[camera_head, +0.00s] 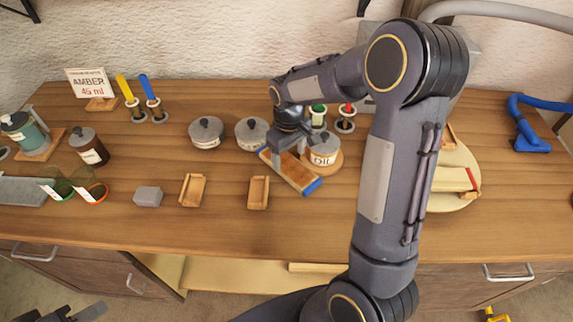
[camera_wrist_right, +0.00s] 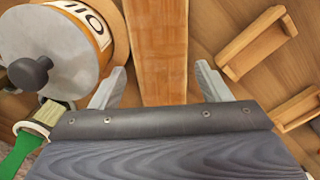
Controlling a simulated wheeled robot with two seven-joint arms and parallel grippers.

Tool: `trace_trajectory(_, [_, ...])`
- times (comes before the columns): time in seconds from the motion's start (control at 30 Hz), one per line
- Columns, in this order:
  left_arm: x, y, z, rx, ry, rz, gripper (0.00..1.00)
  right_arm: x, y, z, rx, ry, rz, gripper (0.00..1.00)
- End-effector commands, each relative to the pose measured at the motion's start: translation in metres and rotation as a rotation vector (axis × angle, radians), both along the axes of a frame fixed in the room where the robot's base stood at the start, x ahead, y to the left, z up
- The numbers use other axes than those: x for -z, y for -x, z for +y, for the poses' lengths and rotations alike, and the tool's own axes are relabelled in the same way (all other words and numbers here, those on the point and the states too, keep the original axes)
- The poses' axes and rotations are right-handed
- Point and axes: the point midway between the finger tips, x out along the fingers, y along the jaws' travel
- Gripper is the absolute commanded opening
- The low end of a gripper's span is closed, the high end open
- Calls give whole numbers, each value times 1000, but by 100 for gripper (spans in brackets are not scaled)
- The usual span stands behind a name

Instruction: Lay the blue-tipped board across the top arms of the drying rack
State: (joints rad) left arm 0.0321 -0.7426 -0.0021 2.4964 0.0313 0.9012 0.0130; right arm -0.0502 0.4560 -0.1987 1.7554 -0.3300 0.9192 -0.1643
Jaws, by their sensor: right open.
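The blue-tipped board (camera_head: 291,176) lies slantwise on the table, its blue end towards the front right. My right gripper (camera_head: 290,150) is over its far part, with its fingers open. In the right wrist view the bare wooden board (camera_wrist_right: 158,50) runs between the two spread fingers (camera_wrist_right: 160,88), with a gap on each side; its blue tip is out of that view. I cannot make out the drying rack for certain; my right arm hides part of the table. A dark part at the bottom left edge looks like my left gripper (camera_head: 78,313); its jaws are unclear.
An oil pot (camera_head: 324,151) stands close right of the board; two lidded grey pots (camera_head: 206,132) (camera_head: 251,132) stand left. Two small wooden holders (camera_head: 193,190) (camera_head: 258,192) lie near the front. Brushes stand behind.

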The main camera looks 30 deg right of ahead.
Motion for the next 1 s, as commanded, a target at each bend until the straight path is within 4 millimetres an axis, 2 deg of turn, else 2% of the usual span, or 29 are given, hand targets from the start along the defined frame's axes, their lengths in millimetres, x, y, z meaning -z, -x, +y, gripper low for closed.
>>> trace_trajectory(0.1, [-5,0,0,0,0,0,36,19,-2,2,1,0,5,70])
trace_trajectory(0.2, [-5,0,0,0,0,0,36,29,-2,2,2,0,3,70])
trace_trajectory(0.47, [-5,0,0,0,0,0,36,33,-3,2,2,0,0,70])
trace_trajectory(0.8, [-5,0,0,0,0,0,36,32,-3,2,1,0,-1,29])
trace_trajectory(1.0, [-5,0,0,0,0,0,36,31,-3,2,1,0,-1,29])
